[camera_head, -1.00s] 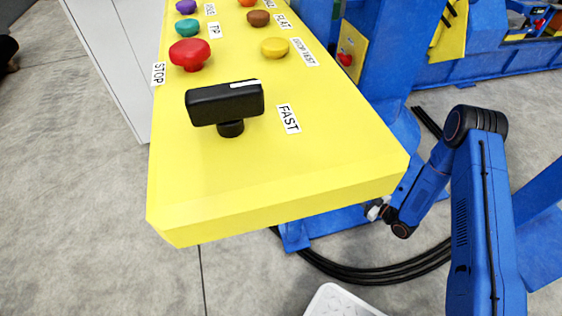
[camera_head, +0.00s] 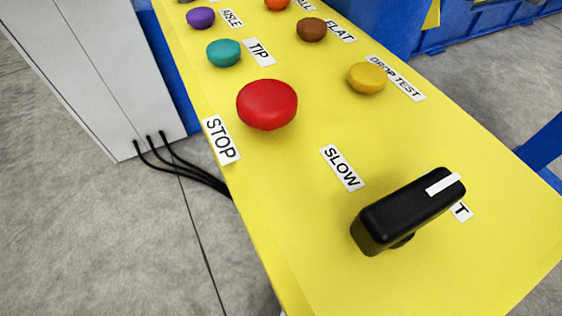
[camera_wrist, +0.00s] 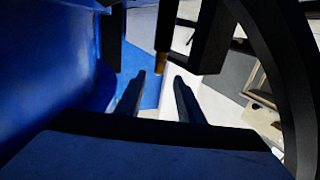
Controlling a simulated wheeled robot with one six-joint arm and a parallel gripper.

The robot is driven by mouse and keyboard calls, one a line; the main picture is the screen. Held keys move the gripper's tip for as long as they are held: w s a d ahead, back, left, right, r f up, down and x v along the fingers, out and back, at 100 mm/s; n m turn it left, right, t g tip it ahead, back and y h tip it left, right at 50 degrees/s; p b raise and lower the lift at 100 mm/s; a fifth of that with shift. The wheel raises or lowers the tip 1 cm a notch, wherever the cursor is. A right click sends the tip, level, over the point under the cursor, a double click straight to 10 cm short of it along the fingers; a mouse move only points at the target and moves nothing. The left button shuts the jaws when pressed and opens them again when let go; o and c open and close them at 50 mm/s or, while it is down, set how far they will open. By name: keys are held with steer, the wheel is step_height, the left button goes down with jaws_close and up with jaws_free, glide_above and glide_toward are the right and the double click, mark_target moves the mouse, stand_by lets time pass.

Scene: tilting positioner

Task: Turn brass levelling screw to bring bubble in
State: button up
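In the wrist view, my gripper (camera_wrist: 160,77) shows as two dark fingers standing apart with a gap between them, and I see nothing held in it. A small brass-coloured piece (camera_wrist: 162,66) shows just beyond the fingertips, under a dark upright part. It may be the brass levelling screw, but it is too small and dark to be sure. No bubble or level vial can be made out in either view. My gripper is not in the head view.
A yellow control panel (camera_head: 320,260) fills the head view, with a red STOP button (camera_head: 267,104), a yellow DROP TEST button (camera_head: 367,78) and a black lever knob (camera_head: 408,212). A grey cabinet (camera_head: 90,70) stands left. Blue surfaces (camera_wrist: 45,70) crowd the wrist view's left.

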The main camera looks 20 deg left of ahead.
steer(key=w+a, duration=0.2)
steer(key=a, duration=1.2)
steer(key=shift+w, duration=0.35)
steer(key=shift+a, duration=0.1)
jaws_close()
